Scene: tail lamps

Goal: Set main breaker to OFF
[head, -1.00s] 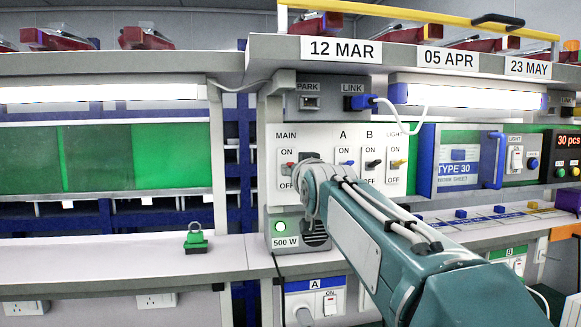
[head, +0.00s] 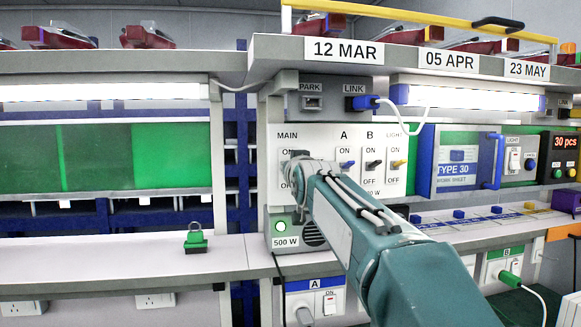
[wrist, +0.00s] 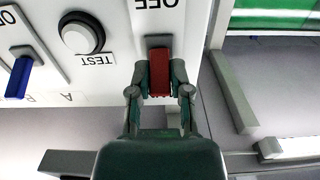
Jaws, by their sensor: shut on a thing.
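The main breaker has a red handle (wrist: 160,72) in the wrist view, which is upside down. Its OFF label (wrist: 157,4) shows beyond the handle's base. My gripper (wrist: 160,90) is shut on the red handle, one finger on each side. In the head view my gripper (head: 296,166) is in front of the MAIN breaker on the white panel (head: 325,140) and hides the handle and part of its labels. I cannot tell from these views exactly how the handle is tilted.
In the head view, switches A (head: 346,164), B (head: 373,165) and LIGHT (head: 398,163) are to the right. A green padlock-like object (head: 195,238) stands on the left shelf.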

